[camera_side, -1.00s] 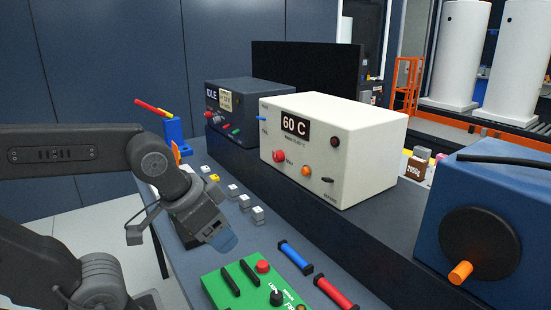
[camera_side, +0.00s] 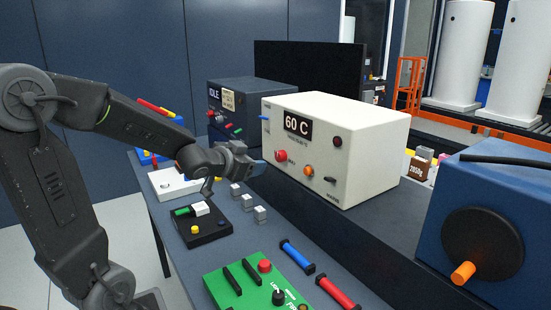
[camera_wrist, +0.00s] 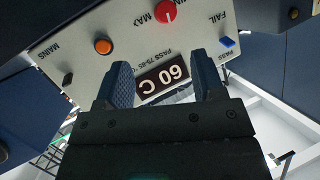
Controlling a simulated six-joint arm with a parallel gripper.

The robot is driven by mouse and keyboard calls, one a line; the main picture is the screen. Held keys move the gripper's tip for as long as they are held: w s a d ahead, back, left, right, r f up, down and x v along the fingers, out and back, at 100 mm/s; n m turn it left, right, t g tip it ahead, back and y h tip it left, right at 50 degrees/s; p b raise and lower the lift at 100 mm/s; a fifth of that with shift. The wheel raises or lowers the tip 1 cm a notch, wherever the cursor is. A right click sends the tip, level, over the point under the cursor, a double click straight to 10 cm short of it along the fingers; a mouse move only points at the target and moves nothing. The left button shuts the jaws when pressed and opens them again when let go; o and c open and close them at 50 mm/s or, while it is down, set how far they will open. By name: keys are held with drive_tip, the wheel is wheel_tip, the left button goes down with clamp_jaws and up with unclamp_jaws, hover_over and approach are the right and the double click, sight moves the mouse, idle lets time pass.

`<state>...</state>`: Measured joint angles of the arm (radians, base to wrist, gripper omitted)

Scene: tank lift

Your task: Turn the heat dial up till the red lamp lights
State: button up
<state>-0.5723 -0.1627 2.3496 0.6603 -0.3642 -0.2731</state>
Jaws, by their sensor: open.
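The white heater box (camera_side: 365,140) stands on a raised dark ledge, its display (camera_side: 297,125) reading 60 C. Its red heat dial (camera_side: 281,156) is on the front, below the display. It also shows in the wrist view (camera_wrist: 166,11), near the top edge. The lamp (camera_side: 337,141) at the front's upper right is dark red and looks unlit. I do not see it in the wrist view. My gripper (camera_side: 258,167) is open and empty, close to the box front and just left of the dial. In the wrist view its fingers (camera_wrist: 161,68) are apart, with the display between them.
An orange button (camera_side: 308,171) and a black switch (camera_side: 330,180) sit right of the dial; a blue switch (camera_side: 264,118) is at upper left. A dark IDLE box (camera_side: 245,100) stands behind. White blocks (camera_side: 247,202) and a green panel (camera_side: 245,282) lie on the table below.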

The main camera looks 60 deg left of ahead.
drive_tip(key=m+t+h, duration=0.1)
drive_tip(key=t+h, duration=0.1)
approach(277, 157)
drive_tip(key=s, duration=0.2)
drive_tip(key=s+a+f+m+t+h, duration=0.2)
drive_tip(key=s+a+h, duration=0.1)
drive_tip(key=h, duration=0.1)
drive_tip(key=w, duration=0.9)
drive_tip(key=w+d, duration=0.1)
drive_tip(key=w, duration=0.4)
drive_tip(key=shift+d+r, duration=0.1)
drive_tip(key=shift+r, duration=0.05)
drive_tip(key=shift+c, duration=0.2)
